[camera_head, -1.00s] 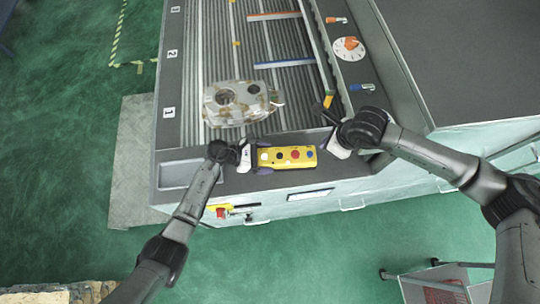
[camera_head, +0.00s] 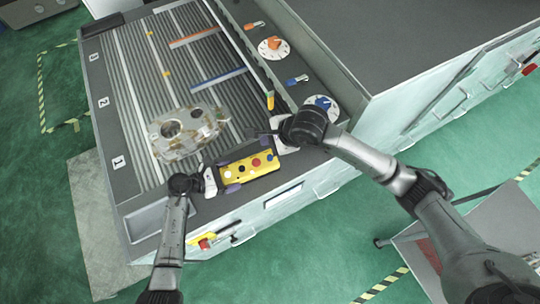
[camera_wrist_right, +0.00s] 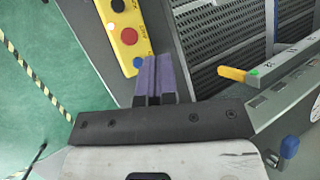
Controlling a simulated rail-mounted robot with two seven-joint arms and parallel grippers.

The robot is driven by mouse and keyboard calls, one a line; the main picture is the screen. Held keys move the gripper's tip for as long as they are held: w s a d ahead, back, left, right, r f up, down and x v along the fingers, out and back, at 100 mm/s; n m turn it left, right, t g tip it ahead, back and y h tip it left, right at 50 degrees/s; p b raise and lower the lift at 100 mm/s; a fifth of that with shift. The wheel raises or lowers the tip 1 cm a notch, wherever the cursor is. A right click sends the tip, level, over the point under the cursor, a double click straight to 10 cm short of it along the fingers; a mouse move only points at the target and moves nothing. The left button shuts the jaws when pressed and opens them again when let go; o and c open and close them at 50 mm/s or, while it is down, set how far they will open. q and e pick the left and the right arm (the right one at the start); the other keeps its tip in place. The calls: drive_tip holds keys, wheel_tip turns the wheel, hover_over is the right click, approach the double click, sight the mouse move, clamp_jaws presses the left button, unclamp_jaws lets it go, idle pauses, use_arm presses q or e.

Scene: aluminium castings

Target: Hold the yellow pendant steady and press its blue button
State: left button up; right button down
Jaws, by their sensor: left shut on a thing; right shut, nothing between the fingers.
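The yellow pendant (camera_head: 249,168) lies across the machine's dark front ledge in the head view, with a row of white, black, red and blue buttons. My left gripper (camera_head: 228,176) is shut on its left end. The blue button (camera_head: 270,157) is nearest the right end. My right gripper (camera_head: 272,140) is shut and empty near that end. In the right wrist view the purple fingers (camera_wrist_right: 153,78) are together, with tips just beside the blue button (camera_wrist_right: 138,62); the height gap cannot be told. The red button (camera_wrist_right: 129,36) also shows there.
A mottled casting (camera_head: 185,133) sits on the ribbed bed behind the pendant. Dials (camera_head: 273,49) and small coloured levers line the right panel. A red-and-yellow switch (camera_head: 204,241) is on the front face. A cart (camera_head: 490,222) stands at lower right on green floor.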

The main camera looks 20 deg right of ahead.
sight(269, 158)
drive_tip(key=shift+d, duration=0.1)
idle(0.4)
drive_tip(key=shift+f, duration=4.4)
drive_tip(key=shift+f, duration=0.2)
drive_tip(key=shift+f, duration=0.2)
drive_tip(key=shift+f, duration=0.5)
drive_tip(key=shift+r, duration=0.9)
drive_tip(key=shift+r, duration=0.15)
